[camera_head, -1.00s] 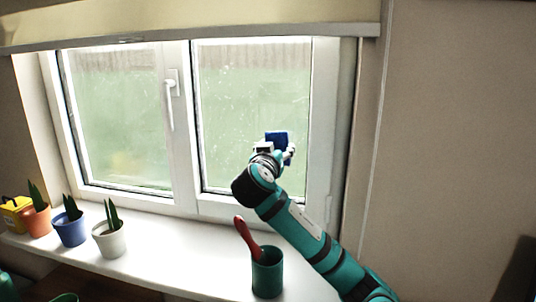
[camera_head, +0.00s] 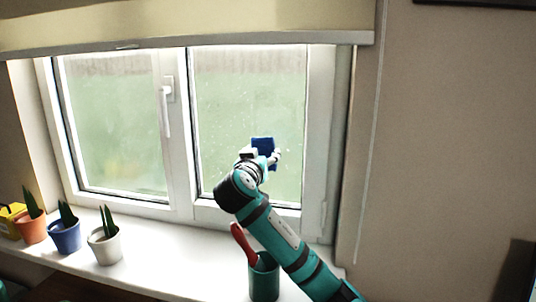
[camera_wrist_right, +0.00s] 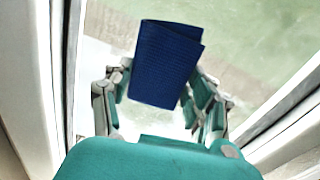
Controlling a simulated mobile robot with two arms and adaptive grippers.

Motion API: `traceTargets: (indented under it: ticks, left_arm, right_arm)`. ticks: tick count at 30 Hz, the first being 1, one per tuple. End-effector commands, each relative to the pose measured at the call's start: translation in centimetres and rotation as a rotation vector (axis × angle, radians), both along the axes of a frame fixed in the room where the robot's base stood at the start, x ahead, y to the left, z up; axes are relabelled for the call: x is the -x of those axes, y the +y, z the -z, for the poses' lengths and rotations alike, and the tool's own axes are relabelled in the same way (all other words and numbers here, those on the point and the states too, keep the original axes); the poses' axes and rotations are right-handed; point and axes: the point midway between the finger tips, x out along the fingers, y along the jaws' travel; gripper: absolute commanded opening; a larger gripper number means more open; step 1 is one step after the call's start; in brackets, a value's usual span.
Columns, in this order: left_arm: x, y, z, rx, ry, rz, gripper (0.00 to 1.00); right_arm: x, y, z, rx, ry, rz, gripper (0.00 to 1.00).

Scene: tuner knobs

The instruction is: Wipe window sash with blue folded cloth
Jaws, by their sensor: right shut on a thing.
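The blue folded cloth (camera_head: 263,146) is in front of the lower part of the right window sash (camera_head: 315,130). My right gripper (camera_head: 262,156) is shut on the cloth. In the right wrist view the cloth (camera_wrist_right: 166,62) stands out flat between the two fingers of the gripper (camera_wrist_right: 160,105), with the glass behind it. Whether the cloth touches the pane cannot be told. The right sash has a white frame, and its glass carries small pale specks. My left gripper is not in view.
On the white sill (camera_head: 180,262) stand a dark green cup (camera_head: 264,281) with a red-handled tool (camera_head: 242,243), a white pot (camera_head: 105,246), a blue pot (camera_head: 66,236) and an orange pot (camera_head: 33,228) with plants. A window handle (camera_head: 166,108) sticks out between the panes. A blind (camera_head: 180,22) hangs above.

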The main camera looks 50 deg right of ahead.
Motion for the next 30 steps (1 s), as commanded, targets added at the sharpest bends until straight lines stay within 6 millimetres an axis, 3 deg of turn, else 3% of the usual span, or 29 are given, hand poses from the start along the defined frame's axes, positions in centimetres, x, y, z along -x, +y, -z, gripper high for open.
traceTargets:
  ticks: [13,22,30]
  left_arm:
    - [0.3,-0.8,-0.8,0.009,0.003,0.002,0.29]
    - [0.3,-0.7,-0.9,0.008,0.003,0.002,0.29]
    - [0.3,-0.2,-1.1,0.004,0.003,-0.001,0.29]
  right_arm:
    - [-3.0,1.7,0.0,-0.002,0.0,-0.003,0.31]
    - [-4.1,2.3,0.0,-0.002,-0.001,-0.002,0.31]
    - [-6.3,3.3,0.0,-0.003,-0.001,-0.002,0.31]
